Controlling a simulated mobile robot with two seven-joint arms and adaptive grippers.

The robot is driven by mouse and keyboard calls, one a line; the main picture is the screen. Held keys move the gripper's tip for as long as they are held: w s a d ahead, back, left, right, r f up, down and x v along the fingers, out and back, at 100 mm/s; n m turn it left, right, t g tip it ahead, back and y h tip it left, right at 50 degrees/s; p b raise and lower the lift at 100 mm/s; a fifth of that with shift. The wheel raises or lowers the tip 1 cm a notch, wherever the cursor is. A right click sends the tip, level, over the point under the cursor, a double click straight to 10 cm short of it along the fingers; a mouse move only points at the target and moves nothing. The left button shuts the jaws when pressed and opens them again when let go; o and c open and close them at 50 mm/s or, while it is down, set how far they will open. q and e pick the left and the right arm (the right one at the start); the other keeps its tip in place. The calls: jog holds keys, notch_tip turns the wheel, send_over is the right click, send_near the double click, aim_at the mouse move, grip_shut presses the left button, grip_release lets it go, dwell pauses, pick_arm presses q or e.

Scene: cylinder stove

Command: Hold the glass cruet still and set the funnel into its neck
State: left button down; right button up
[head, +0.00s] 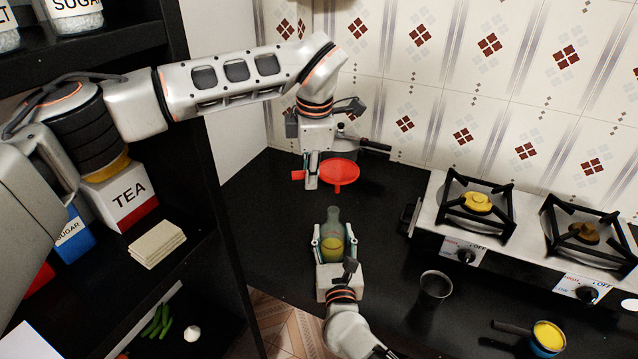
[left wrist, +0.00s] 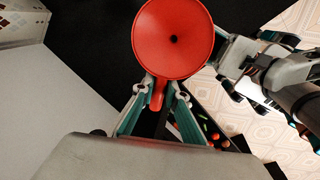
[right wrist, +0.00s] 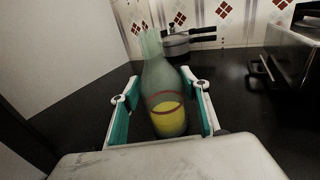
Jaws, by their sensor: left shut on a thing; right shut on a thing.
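The glass cruet (head: 332,230) stands upright on the black counter with yellow liquid in its lower part; it also shows in the right wrist view (right wrist: 165,95). My right gripper (head: 333,243) is shut on its body, one teal-padded finger on each side. My left gripper (head: 311,182) is shut on the handle of the red funnel (head: 341,172). In the left wrist view the funnel (left wrist: 175,35) has its wide mouth towards the camera and a dark hole in the middle. In the head view the funnel is beyond the cruet's neck, apart from it. The neck is hidden in the left wrist view.
A two-burner stove (head: 425,215) stands at the right. A pot (right wrist: 180,42) with a dark handle is behind the cruet. A dark cup (head: 435,287) and a small blue pan (head: 545,345) are front right. Shelves (head: 205,225) are at the left.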

pick_arm(q)
jog(key=shift+s+a+f+n, duration=0.25)
jog(key=shift+s+f+n, duration=0.1)
jog(key=shift+n, duration=0.25)
notch_tip(320, 180, down, 7)
dwell(1.4)
jog(key=shift+f, duration=0.3)
dwell(0.7)
jog(key=c, duration=2)
grip_release()
jog(key=shift+o, duration=0.2)
